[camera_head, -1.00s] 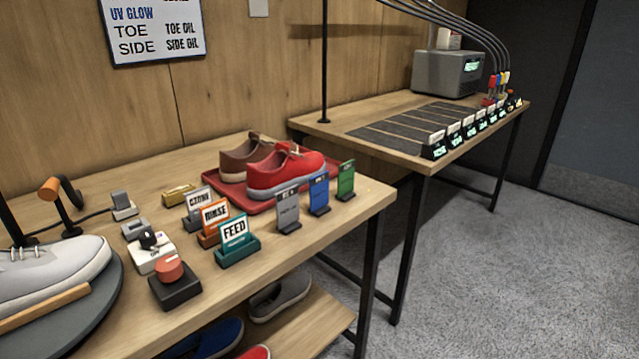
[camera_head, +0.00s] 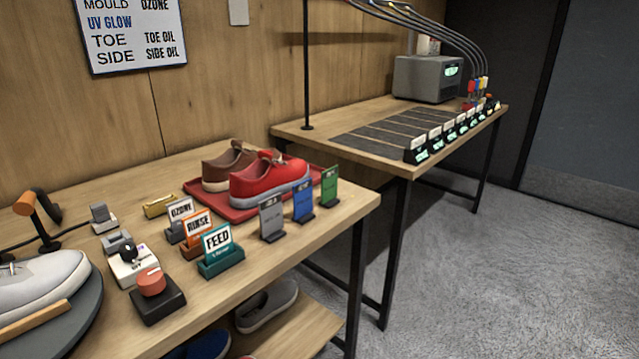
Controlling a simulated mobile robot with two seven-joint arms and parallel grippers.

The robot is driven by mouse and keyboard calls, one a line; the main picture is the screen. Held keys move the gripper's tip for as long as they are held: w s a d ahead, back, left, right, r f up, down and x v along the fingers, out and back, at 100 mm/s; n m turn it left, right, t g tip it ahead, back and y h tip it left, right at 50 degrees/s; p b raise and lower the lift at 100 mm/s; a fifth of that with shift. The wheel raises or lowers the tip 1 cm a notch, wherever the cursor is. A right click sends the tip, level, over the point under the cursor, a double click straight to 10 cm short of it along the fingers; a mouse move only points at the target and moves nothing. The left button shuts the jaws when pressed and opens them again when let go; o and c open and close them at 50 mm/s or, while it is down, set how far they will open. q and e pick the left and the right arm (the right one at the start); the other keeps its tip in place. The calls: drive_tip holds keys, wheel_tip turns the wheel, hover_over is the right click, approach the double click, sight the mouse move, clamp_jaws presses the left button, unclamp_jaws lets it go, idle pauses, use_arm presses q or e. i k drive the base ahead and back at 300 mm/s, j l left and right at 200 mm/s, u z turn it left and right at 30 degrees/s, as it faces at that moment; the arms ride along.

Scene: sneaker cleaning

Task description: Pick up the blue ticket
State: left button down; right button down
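The blue ticket (camera_head: 303,201) stands upright in a small dark base near the right end of the front table. It is between a grey ticket (camera_head: 271,218) on its left and a green ticket (camera_head: 329,187) on its right. The red tray with shoes is just behind it. Neither of my grippers shows in the head view.
A red tray (camera_head: 196,190) holds a red sneaker (camera_head: 268,182) and a brown shoe (camera_head: 222,170). OZONE, RINSE and FEED card holders (camera_head: 221,262) stand left of the tickets. A red-knobbed box (camera_head: 157,296) and a turntable (camera_head: 82,322) are farther left. Another table (camera_head: 293,129) stands behind.

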sight(302, 192)
drive_tip(key=i+l+u, duration=0.2)
drive_tip(key=u, duration=0.2)
drive_tip(key=i+l+u, duration=0.55)
drive_tip(key=l+u, duration=0.2)
drive_tip(key=i+l+u, duration=0.15)
drive_tip(key=l+u, duration=0.65)
drive_tip(key=i, duration=0.05)
